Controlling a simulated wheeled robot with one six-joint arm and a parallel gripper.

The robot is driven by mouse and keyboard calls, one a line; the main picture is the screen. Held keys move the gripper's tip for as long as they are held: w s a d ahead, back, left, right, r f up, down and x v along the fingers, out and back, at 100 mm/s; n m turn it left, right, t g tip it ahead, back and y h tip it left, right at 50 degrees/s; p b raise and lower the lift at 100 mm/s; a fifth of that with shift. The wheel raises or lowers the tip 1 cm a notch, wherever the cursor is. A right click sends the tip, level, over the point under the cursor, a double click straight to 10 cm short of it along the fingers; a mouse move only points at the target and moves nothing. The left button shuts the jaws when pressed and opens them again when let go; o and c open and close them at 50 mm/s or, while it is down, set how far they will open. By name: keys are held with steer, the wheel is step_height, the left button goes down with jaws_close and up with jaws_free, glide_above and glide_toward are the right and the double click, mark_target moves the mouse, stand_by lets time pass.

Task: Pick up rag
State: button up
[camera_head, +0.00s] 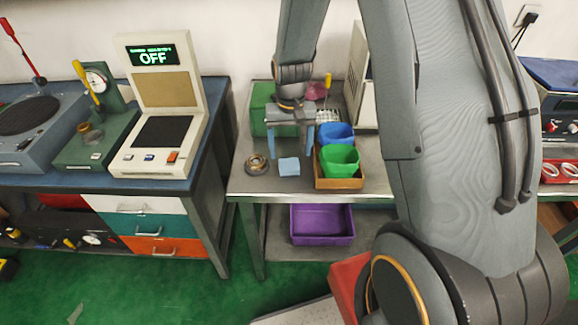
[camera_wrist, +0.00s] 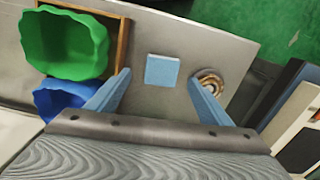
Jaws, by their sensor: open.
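The rag appears to be the small light blue square (camera_head: 289,167) lying flat on the metal table, between the bearing ring and the wooden tray. It also shows in the wrist view (camera_wrist: 162,70), ahead of and between my fingers. My gripper (camera_head: 290,146) is open and empty above the table, pointing down, a little behind the blue square in the head view. In the wrist view its two blue fingers (camera_wrist: 160,88) are spread wide, apart from the square.
A bearing ring (camera_head: 257,164) lies left of the square. A wooden tray (camera_head: 340,184) with green (camera_head: 340,160) and blue (camera_head: 336,134) bins stands close on the right. A purple bin (camera_head: 321,224) sits on the lower shelf. The table's front edge (camera_head: 300,197) is near; bare metal lies around the square.

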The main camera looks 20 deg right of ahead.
mark_target(289, 164)
steer(key=shift+w+a+f+p, duration=0.15)
steer(key=shift+f+p, duration=0.5)
steer(key=shift+f, duration=0.85)
steer(key=shift+w+d+f+p, duration=0.15)
steer(key=shift+f+p, duration=0.45)
steer(key=shift+f, duration=0.85)
steer(key=shift+a, duration=0.1)
steer(key=c, duration=1.1)
steer(key=shift+r, duration=0.15)
step_height(289, 164, up, 10)
steer(key=b, duration=0.3)
